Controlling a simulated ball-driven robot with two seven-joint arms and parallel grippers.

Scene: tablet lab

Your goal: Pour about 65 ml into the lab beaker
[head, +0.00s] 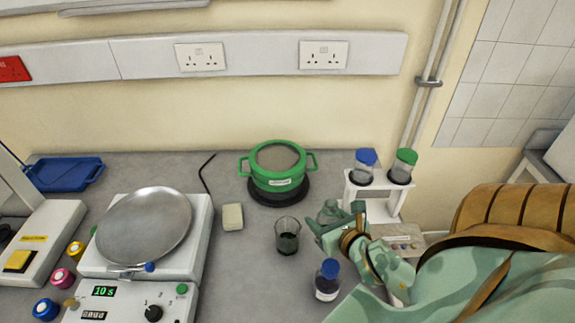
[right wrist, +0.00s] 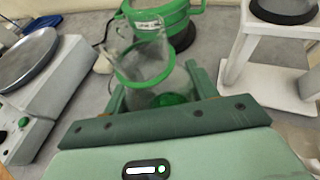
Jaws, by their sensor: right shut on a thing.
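The lab beaker (head: 288,236) stands upright on the bench in the head view, clear glass with dark green liquid inside. My right gripper (head: 337,216) is just right of it, shut on a greyish glass vessel (head: 331,211) whose lower part is largely hidden by the fingers. In the right wrist view the held glass vessel (right wrist: 171,97) shows green between the fingers. Clear glass and a green ring appear above it, overlapping, so I cannot tell the outlines apart. No stream of liquid is visible. My left gripper is not in view.
A green pot (head: 278,178) sits behind the beaker. A balance (head: 145,228) and a pale block (head: 232,217) are to the left. A blue-capped bottle (head: 327,281) stands in front. A white stand (head: 375,206) with two capped jars is at the right.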

